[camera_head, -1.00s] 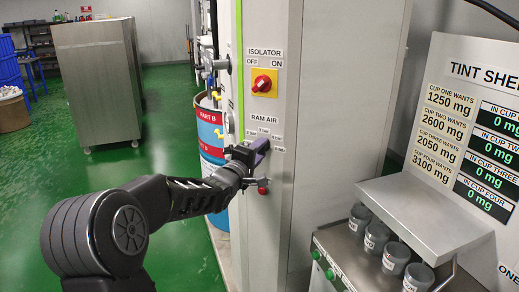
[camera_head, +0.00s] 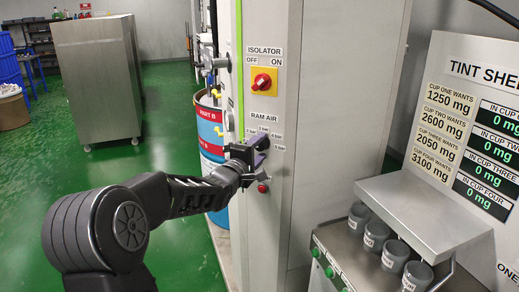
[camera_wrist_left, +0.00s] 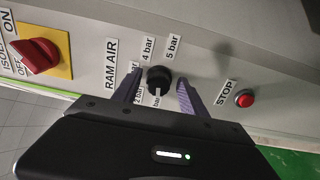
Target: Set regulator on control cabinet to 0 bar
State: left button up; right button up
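The regulator is a black round knob (camera_wrist_left: 158,78) under the RAM AIR label on the grey control cabinet (camera_head: 268,215). Bar labels ring it; 2, 4 and 5 bar are readable in the left wrist view. A white mark on the knob faces the bottom of that view, toward a partly hidden label whose number I cannot read. My left gripper (camera_head: 262,152) is at the cabinet face and hides the knob in the head view. In the left wrist view its purple fingers (camera_wrist_left: 160,92) are open, one on each side of the knob, with visible gaps. My right gripper is not in view.
The red isolator switch (camera_head: 262,82) on its yellow plate is above the regulator. A red STOP button (camera_head: 263,188) sits just below my left gripper. A tint shelf (camera_head: 425,215) with several grey cups stands to the right. A drum (camera_head: 210,130) is behind the cabinet's left edge.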

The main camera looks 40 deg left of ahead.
pick_arm(q)
jog(key=shift+s, duration=0.15)
jog(key=s+d+b, duration=0.1)
jog(key=s, duration=0.6)
jog(key=shift+s+d+b, duration=0.2)
jog(key=shift+b, duration=0.2)
dwell(0.3)
